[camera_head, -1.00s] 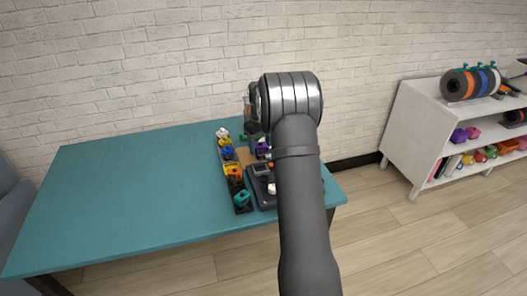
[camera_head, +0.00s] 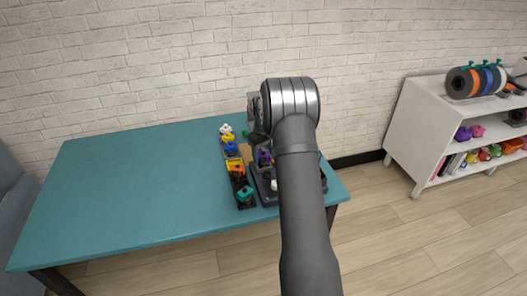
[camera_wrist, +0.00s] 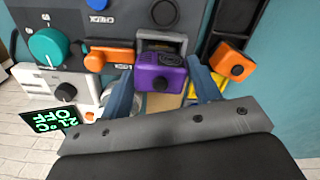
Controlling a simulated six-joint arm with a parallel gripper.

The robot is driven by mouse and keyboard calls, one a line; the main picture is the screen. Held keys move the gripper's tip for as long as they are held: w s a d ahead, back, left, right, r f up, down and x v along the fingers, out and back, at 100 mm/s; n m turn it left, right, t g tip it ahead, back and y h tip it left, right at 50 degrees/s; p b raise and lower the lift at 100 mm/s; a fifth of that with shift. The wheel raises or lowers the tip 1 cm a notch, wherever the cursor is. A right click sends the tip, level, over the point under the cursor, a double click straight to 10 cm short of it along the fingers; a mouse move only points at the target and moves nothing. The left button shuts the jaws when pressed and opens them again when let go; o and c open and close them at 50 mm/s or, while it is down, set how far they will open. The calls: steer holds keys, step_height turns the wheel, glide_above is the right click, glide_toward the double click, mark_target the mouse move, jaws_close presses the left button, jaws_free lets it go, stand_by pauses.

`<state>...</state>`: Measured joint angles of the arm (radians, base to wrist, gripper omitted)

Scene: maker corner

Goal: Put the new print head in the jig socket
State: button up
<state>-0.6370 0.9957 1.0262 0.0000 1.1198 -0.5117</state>
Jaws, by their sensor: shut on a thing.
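My gripper (camera_wrist: 163,92) is shut on a purple print head (camera_wrist: 160,72) with a round dark knob, held between its two blue fingers. In the wrist view the head is right at a grey, silver-edged socket opening (camera_wrist: 160,42) of the dark grey jig (camera_wrist: 125,22). I cannot tell whether the head is seated in it or just in front. In the head view the purple head (camera_head: 264,157) shows small, left of my arm, over the jig. My arm hides much of the jig and the gripper there.
A black rack (camera_head: 246,204) with several coloured blocks runs along the jig's left; in the wrist view an orange block (camera_wrist: 232,65) sits in it. A green-lit display (camera_wrist: 52,120) and a teal knob (camera_wrist: 47,46) are beside the socket. The teal table's left (camera_head: 130,190) is clear.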

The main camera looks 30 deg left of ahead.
steer(key=shift+f, duration=0.45)
stand_by(0.5)
steer(key=o, duration=1.1)
steer(key=shift+r, duration=3.45)
step_height(320, 180, down, 7)
steer(key=shift+f, duration=0.1)
steer(key=shift+r, duration=0.3)
steer(key=shift+r, duration=0.1)
